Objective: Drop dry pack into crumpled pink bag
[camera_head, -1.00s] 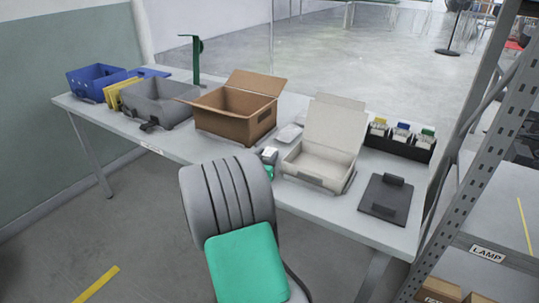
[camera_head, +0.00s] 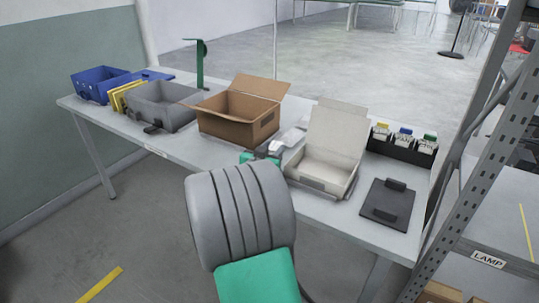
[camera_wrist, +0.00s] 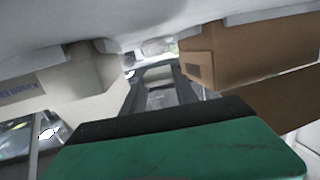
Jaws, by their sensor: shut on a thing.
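My gripper (camera_head: 268,152) is low over the table, between the brown cardboard box and the open white box, mostly hidden behind my arm in the head view. In the wrist view its dark fingers (camera_wrist: 160,82) are shut on a small pale packet (camera_wrist: 160,98), whose shape and print are too blurred to read. In the head view a pale, shiny packet (camera_head: 292,138) shows just beyond the gripper; I cannot tell whether it is the held one. No pink bag shows in either view.
The cardboard box (camera_head: 213,127) stands left of my gripper, the white box (camera_head: 318,186) close on its right. Grey (camera_head: 180,116) and blue (camera_head: 78,86) bins are far left. A black clipboard-like plate (camera_head: 388,207) and a black holder (camera_head: 391,149) are right. A metal shelf rises at right.

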